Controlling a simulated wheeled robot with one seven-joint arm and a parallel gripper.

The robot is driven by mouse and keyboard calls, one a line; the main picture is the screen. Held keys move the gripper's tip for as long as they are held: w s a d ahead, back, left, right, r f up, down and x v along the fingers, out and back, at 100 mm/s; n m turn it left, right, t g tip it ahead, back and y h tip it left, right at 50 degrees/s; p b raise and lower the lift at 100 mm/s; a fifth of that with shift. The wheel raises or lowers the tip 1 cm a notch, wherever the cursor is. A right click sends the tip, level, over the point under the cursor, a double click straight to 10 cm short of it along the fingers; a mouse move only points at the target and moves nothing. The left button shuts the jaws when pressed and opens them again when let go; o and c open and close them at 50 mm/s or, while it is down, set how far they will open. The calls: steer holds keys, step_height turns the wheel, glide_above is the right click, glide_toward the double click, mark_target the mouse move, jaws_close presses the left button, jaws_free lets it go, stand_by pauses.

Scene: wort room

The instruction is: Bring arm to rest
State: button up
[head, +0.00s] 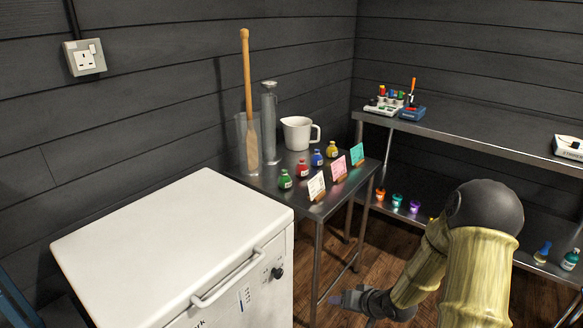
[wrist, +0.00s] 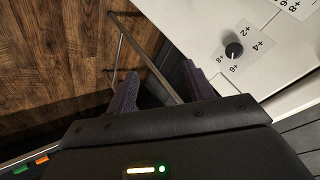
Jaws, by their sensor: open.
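My arm is bent at the right of the head view, with its elbow high and its forearm hanging down. My gripper (head: 348,298) is low, over the wooden floor, just right of the white chest-like appliance (head: 170,245). In the wrist view my gripper (wrist: 158,88) shows two dark fingers spread apart with nothing between them. The appliance's dark knob (wrist: 234,50) and numbered dial lie beyond the right finger. No object is held.
A metal table (head: 320,208) with small coloured bottles, cards, a white jug (head: 298,132) and a wooden paddle (head: 247,90) stands behind the gripper. A two-level metal shelf (head: 470,140) runs along the right wall. Open wooden floor (head: 383,262) lies between.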

steer(key=s+r+n+g+h, duration=0.1)
steer(key=s+r+g+h, duration=0.35)
steer(key=s+r, duration=1.2)
steer(key=w+p+v, duration=0.2)
steer(key=p+v, duration=1.1)
steer(key=p, duration=0.1)
steer(key=w+a+r+p+v, duration=0.1)
steer(key=w+p+v, duration=0.2)
steer(key=p+v, duration=1)
steer(key=shift+h+p, duration=0.35)
steer(key=shift+p, duration=0.1)
steer(key=shift+a+r, duration=0.1)
steer(key=shift+a, duration=0.1)
